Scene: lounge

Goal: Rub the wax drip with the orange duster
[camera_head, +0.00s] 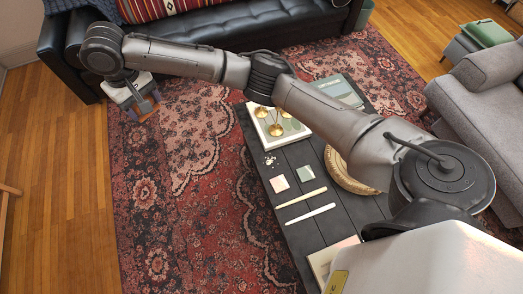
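My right gripper (146,104) hangs at the far upper left, over the rug and beside the black sofa, well away from the table. An orange block, seemingly the orange duster (146,109), shows small between its fingers, which look closed on it. White flecks (270,161) lie on the dark low table (299,231), near its left edge; they may be the wax drip, but they are too small to be sure. My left gripper is not in view.
My arm hides part of the table. A grey sofa (482,125) stands right.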

